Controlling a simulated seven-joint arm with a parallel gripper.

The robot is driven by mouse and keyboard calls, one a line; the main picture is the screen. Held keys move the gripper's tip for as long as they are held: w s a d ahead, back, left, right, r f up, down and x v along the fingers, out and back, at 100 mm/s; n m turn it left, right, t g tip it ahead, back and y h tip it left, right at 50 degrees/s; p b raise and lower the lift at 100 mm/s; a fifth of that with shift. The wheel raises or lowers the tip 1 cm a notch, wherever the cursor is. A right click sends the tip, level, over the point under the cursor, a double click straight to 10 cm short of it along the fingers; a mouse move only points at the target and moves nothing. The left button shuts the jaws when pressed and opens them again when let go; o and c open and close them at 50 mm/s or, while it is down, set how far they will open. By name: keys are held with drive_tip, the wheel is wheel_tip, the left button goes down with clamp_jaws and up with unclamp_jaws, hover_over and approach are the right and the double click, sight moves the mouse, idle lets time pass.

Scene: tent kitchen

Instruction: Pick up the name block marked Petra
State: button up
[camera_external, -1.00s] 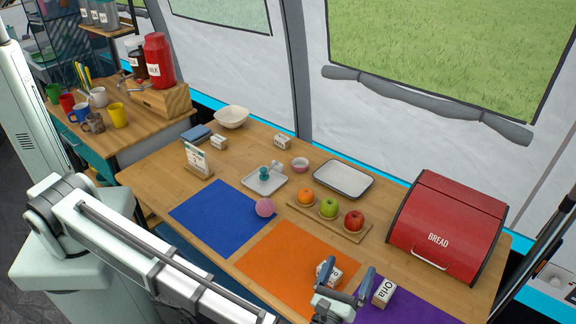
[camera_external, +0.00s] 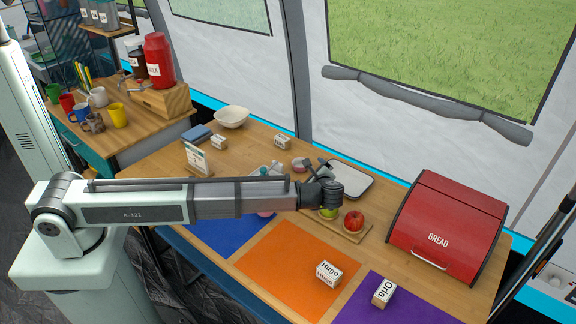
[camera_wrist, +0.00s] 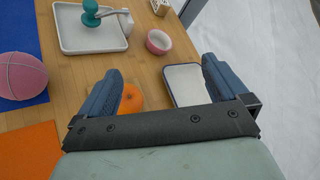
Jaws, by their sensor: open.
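No block is legible as Petra. A small white block with unreadable dark marks (camera_external: 283,142) stands at the back of the table, and part of it shows at the top of the wrist view (camera_wrist: 160,6). Another small pale block (camera_external: 219,142) stands farther left, its text too small to read. A block marked Hugo (camera_external: 329,273) sits on the orange mat, and one marked Orla (camera_external: 383,292) on the purple mat. My gripper (camera_external: 317,168) is open and empty above the fruit board and white trays. In the wrist view its fingers (camera_wrist: 164,76) frame the orange and a tray edge.
An orange (camera_wrist: 131,97), an apple (camera_external: 354,221) and a pink ball (camera_wrist: 22,76) lie below my arm. A tray with a teal-knobbed item (camera_wrist: 90,42) and a pink bowl (camera_wrist: 158,42) stand ahead. The red bread bin (camera_external: 446,228) is at right.

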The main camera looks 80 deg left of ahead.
drive_tip(key=s+a+f+n+g+h, duration=0.15)
drive_tip(key=s+a+n+h, duration=0.35)
drive_tip(key=a, duration=0.8)
wheel_tip(320, 180, up, 4)
drive_tip(key=n+t+h, duration=0.3)
drive_tip(key=n+h, duration=0.5)
drive_tip(key=n, duration=0.5)
hover_over(219, 137)
drive_tip(key=shift+f, duration=7)
drive_tip(key=shift+c, duration=0.3)
drive_tip(key=c, duration=0.9)
